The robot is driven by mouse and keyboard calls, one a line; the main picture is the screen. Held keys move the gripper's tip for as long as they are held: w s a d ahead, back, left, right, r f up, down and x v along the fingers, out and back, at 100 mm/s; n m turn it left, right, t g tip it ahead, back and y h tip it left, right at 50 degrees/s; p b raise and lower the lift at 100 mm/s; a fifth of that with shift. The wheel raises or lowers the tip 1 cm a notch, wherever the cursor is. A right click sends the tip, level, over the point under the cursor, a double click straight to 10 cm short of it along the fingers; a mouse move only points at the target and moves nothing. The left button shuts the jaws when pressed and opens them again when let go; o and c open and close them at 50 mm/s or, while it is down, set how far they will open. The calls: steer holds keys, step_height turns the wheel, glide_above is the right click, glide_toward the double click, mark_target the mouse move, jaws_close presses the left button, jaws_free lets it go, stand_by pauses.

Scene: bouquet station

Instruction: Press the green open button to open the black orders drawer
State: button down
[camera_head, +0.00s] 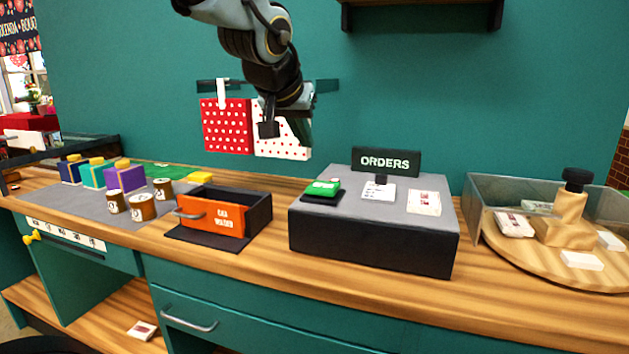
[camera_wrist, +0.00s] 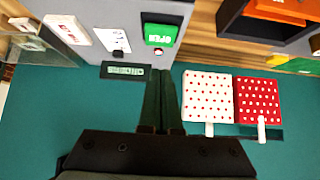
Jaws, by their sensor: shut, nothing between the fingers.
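The green open button (camera_head: 323,188) sits on a dark base at the left end of the grey top of the black orders drawer (camera_head: 372,241). The drawer unit stands on the wooden counter, and its front looks shut. The ORDERS sign (camera_head: 386,161) stands at its back. My gripper (camera_head: 268,130) is shut and empty, in the air above and left of the button in the head view. In the wrist view the fingers (camera_wrist: 162,76) point toward the drawer unit, and the button (camera_wrist: 160,35) shows just beyond their tips, with no contact visible.
An orange-fronted box (camera_head: 211,215) stands left of the drawer unit. Red and white dotted cards (camera_head: 227,126) hang on the wall behind my gripper. A round wooden tray (camera_head: 560,260) with a clear guard stands at the right. Jars and colored boxes sit at the left.

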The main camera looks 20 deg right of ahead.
steer(key=p, duration=0.4)
glide_above(321, 188)
steer(key=s+a, duration=0.2)
step_height(321, 188, down, 7)
step_height(321, 188, down, 2)
steer(key=shift+s+a+f, duration=0.1)
steer(key=shift+s+f, duration=0.05)
steer(key=shift+f+p, duration=0.35)
steer(key=shift+f, duration=0.55)
